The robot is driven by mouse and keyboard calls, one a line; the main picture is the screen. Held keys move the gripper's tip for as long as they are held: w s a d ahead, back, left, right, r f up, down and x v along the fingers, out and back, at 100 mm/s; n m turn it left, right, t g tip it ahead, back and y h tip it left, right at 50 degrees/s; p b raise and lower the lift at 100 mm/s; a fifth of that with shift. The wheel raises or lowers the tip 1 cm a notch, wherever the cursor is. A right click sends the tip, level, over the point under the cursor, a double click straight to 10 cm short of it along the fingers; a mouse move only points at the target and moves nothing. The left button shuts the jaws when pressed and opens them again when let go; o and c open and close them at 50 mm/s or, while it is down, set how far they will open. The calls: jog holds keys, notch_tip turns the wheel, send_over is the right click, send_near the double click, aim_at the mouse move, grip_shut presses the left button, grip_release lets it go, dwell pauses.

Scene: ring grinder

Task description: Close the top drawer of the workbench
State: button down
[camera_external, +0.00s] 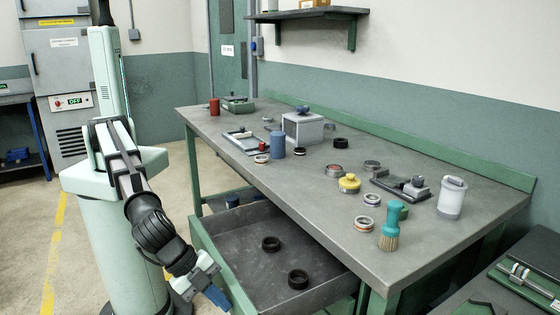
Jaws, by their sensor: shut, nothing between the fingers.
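The workbench (330,210) has a grey top and green frame. Its top drawer (240,238) is pulled out below the front edge of the benchtop, and its grey floor shows. Two dark rings lie in the drawer, one farther back (271,243) and one nearer the camera (298,279). My gripper (219,300) is low at the left, beside the drawer's green front panel (207,262). It is shut and points down and to the right. I cannot tell whether it touches the panel. The drawer's handle is not visible.
The benchtop holds a teal brush (389,228), a yellow-topped round part (349,184), a white container (452,197), a grey box (302,128), a blue cylinder (277,145) and several rings. A second bench (500,285) stands at the lower right. Open floor lies left of the drawer.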

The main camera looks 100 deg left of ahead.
jog(key=w+a, duration=1.6)
jog(key=shift+s+d, duration=0.1)
jog(key=shift+s+d, duration=0.25)
jog(key=s+d, duration=0.2)
jog(key=s, duration=0.1)
jog(key=shift+d+r, duration=0.15)
jog(key=shift+r, duration=0.15)
jog(key=a+v, duration=0.1)
jog(key=v, duration=0.8)
jog(key=s+a+r, duration=0.2)
jog(key=s+a, duration=0.1)
jog(key=s, duration=0.7)
send_near(270, 266)
jog(key=w+d, duration=0.2)
jog(key=w, duration=0.1)
jog(key=shift+d+g, duration=0.1)
jog(key=shift+g, duration=0.3)
jog(key=shift+w+a+f, duration=0.4)
jog(key=shift+w+a, duration=0.3)
jog(key=shift+w, duration=0.05)
jog(key=shift+w+a+f, duration=0.2)
jog(key=shift+w+a, duration=0.5)
